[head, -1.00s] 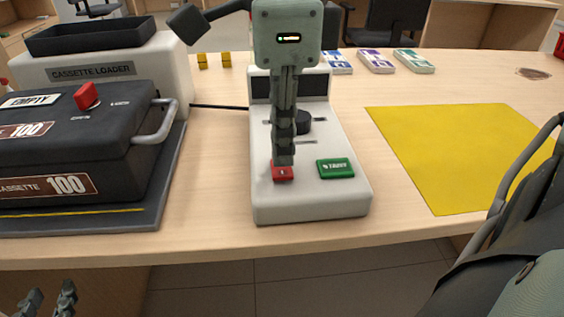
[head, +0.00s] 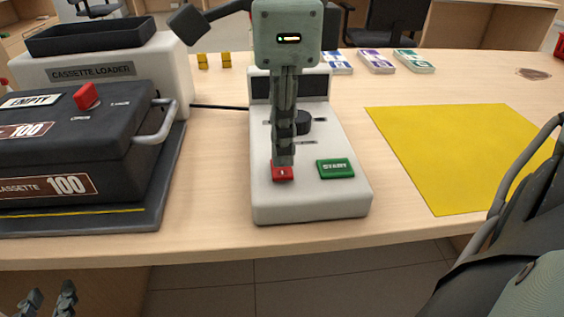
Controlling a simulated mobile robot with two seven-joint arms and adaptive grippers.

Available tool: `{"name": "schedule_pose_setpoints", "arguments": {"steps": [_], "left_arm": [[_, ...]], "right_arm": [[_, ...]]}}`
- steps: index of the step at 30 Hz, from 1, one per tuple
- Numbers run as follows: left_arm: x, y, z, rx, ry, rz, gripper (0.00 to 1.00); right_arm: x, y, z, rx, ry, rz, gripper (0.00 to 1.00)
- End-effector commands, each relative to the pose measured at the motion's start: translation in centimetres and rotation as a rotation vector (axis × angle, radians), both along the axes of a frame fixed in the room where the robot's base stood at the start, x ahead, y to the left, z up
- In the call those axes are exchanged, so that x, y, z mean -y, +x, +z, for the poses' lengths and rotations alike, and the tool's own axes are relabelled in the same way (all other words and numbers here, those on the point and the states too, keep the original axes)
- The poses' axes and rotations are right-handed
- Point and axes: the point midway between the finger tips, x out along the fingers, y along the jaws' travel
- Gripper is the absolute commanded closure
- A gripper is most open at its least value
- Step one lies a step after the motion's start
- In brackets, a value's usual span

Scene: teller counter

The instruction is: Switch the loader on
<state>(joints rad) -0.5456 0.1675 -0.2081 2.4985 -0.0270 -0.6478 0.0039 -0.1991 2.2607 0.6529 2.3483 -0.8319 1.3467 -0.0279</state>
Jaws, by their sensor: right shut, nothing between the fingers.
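The cassette loader (head: 92,72) is a white machine at the back left with a black tray on top. A black cable runs from it to a white control box (head: 310,205) in the middle of the counter. The box has a dark screen, a black knob (head: 303,123), a red button (head: 283,174) and a green START button (head: 336,168). My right gripper (head: 283,163) is shut and empty, pointing down with its tips at the red button, hiding part of it. Whether it presses the button I cannot tell. My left gripper (head: 47,303) is open and empty, low at the bottom left, below the counter edge.
A dark cassette (head: 60,155) marked EMPTY and 100, with a red switch (head: 87,96) and a handle, lies at the left on a grey base. A yellow mat (head: 455,150) lies to the right. Banknote bundles (head: 376,60) and small yellow blocks (head: 202,61) sit farther back.

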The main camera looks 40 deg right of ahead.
Motion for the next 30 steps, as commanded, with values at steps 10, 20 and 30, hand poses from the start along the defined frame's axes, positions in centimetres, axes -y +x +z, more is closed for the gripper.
{"name": "schedule_pose_setpoints", "arguments": {"steps": [10, 20, 30], "left_arm": [[0.0, 0.0, -0.4, 0.001, 0.000, 0.000, 0.69], [0.0, 0.0, -0.9, 0.001, 0.000, 0.000, 0.69], [0.0, 0.0, -1.4, 0.001, 0.000, 0.000, 0.69]], "right_arm": [[0.0, 0.0, -0.5, 0.000, 0.000, 0.000, 1.00], [0.0, 0.0, -0.9, 0.000, 0.000, 0.000, 1.00], [0.0, 0.0, -1.5, 0.000, 0.000, 0.000, 1.00]]}}
